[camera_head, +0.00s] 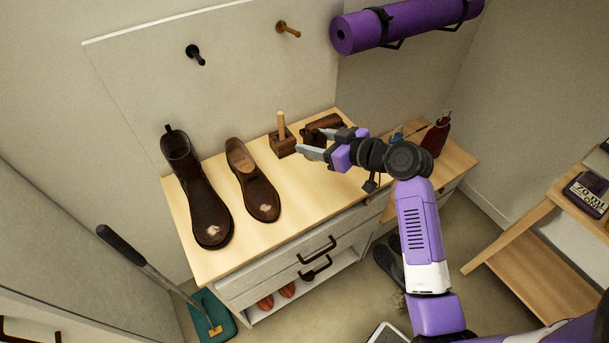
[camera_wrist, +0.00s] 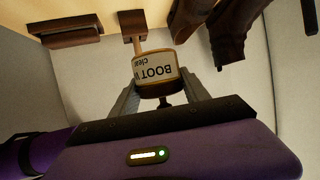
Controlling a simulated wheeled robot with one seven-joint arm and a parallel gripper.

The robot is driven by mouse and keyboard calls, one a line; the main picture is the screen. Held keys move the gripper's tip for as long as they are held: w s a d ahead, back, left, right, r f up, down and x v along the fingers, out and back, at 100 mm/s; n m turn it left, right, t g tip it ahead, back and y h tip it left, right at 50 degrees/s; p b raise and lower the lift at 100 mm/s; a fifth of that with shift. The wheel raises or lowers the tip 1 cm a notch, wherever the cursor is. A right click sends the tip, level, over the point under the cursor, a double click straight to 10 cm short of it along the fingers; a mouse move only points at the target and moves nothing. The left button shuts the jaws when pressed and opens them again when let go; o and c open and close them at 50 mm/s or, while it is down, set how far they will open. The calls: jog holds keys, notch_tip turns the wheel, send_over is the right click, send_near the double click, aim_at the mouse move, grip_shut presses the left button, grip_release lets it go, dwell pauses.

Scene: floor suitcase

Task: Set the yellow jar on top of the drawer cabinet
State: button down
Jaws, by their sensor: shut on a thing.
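The yellow jar (camera_wrist: 156,72), with a yellowish rim, a white label reading "BOOT" and "clear", and a dark brown base or lid, is between my fingers in the wrist view. My gripper (camera_wrist: 158,88) is shut on it. In the head view my gripper (camera_head: 318,143) is over the right half of the drawer cabinet (camera_head: 218,255). The jar is hard to make out there, among the fingers and dark brown objects. The cabinet has a pale wooden top and white drawer fronts with dark handles. I cannot tell whether the jar touches the top.
A tall boot (camera_head: 197,192) and a low shoe (camera_head: 252,182) stand on the cabinet's left half. A block with a peg (camera_head: 283,139), a brown brush (camera_head: 325,121) and a dark red bottle (camera_head: 436,134) stand behind or beside my gripper. A purple mat roll (camera_head: 400,22) hangs above.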

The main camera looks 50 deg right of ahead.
notch_tip(320, 180, down, 15)
jog(key=shift+r, duration=0.1)
dwell(0.4)
jog(key=shift+f, duration=0.25)
jog(key=c, duration=0.6)
grip_release()
jog(key=shift+o, duration=0.2)
jog(key=shift+r, duration=0.15)
